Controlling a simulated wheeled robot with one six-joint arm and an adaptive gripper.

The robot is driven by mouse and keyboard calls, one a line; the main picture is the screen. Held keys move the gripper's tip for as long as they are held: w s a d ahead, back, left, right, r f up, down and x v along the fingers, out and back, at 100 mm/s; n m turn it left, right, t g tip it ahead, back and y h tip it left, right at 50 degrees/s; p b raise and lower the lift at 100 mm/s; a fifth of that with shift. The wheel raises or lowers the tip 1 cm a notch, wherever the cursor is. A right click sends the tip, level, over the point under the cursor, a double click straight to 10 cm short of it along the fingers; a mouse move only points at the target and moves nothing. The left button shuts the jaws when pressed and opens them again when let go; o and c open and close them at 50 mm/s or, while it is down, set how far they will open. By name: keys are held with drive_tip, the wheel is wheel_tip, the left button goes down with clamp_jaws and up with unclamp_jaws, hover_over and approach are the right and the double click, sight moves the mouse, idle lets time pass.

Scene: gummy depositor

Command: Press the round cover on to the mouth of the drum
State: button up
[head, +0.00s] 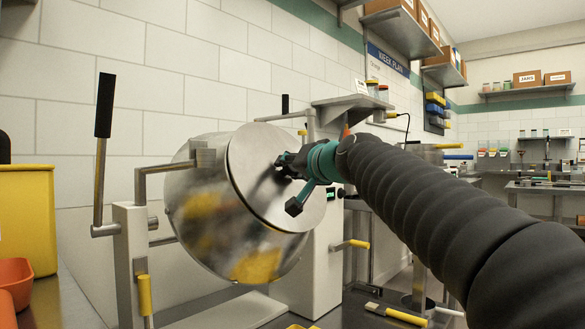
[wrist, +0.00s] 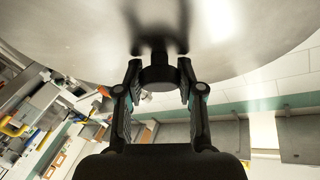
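The steel drum (head: 205,215) lies tilted in its stand, its mouth turned to the right toward my arm. The round cover (head: 252,165), a flat steel disc, is at the mouth and lines up closely with it. I cannot tell whether its rim is fully seated. My gripper (head: 287,172) is at the middle of the cover. In the wrist view my gripper (wrist: 160,70) has its fingers on either side of the dark knob (wrist: 158,73) of the cover, seemingly touching it. The cover (wrist: 80,35) fills the top of that view. The mouth itself is hidden.
A lever with a black handle (head: 105,105) stands left of the drum. A yellow bin (head: 27,215) and orange bins (head: 15,275) are at the left edge. A small shelf (head: 352,103) juts out behind my gripper. A yellow-handled tool (head: 395,314) lies low in front.

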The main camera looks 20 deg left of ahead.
drive_tip(key=o, duration=0.4)
drive_tip(key=shift+o, duration=0.4)
drive_tip(key=v, duration=1.2)
drive_tip(key=shift+s, duration=0.1)
